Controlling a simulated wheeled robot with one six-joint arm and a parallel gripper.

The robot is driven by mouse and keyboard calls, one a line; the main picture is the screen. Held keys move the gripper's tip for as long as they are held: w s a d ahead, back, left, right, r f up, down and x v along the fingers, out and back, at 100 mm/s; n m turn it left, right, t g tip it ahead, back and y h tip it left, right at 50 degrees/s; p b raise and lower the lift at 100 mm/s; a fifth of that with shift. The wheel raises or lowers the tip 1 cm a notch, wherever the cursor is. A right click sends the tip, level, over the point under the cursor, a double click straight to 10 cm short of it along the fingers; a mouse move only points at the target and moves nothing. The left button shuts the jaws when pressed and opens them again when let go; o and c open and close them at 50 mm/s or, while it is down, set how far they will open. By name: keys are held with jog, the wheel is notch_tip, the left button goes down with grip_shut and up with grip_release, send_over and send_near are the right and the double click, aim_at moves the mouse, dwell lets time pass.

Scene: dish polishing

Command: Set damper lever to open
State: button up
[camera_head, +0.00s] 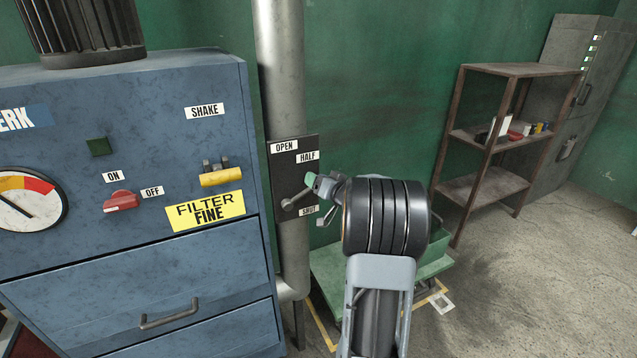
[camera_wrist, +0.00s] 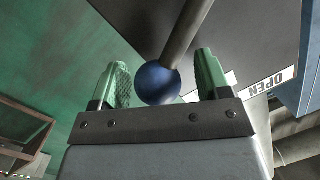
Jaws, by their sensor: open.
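The damper lever (camera_head: 298,198) is a thin metal rod on a dark plate (camera_head: 281,177) on the grey vertical pipe. The plate carries the labels OPEN (camera_head: 284,146), HALF (camera_head: 307,157) and SHUT (camera_head: 309,210). The rod points right and slightly up from its pivot, between HALF and SHUT. My gripper (camera_head: 318,198) is at the rod's outer end, which it partly hides. In the wrist view, the lever's blue ball knob (camera_wrist: 157,83) sits between the two green fingertips. The fingers are open, with a gap on the right; contact on the left is unclear.
A blue cabinet (camera_head: 120,240) with a gauge, switches and a yellow FILTER FINE label stands left of the pipe (camera_head: 281,60). A green low platform (camera_head: 330,270) is behind my arm. A brown shelf (camera_head: 465,190) and grey locker (camera_head: 590,80) stand right. Floor at right is clear.

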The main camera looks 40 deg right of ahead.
jog(key=s+r+b, duration=0.1)
jog(key=s, duration=1.2)
jog(key=shift+s+a+r+b, duration=0.2)
jog(key=shift+s+a+b, duration=0.1)
jog(key=shift+s+b, duration=0.05)
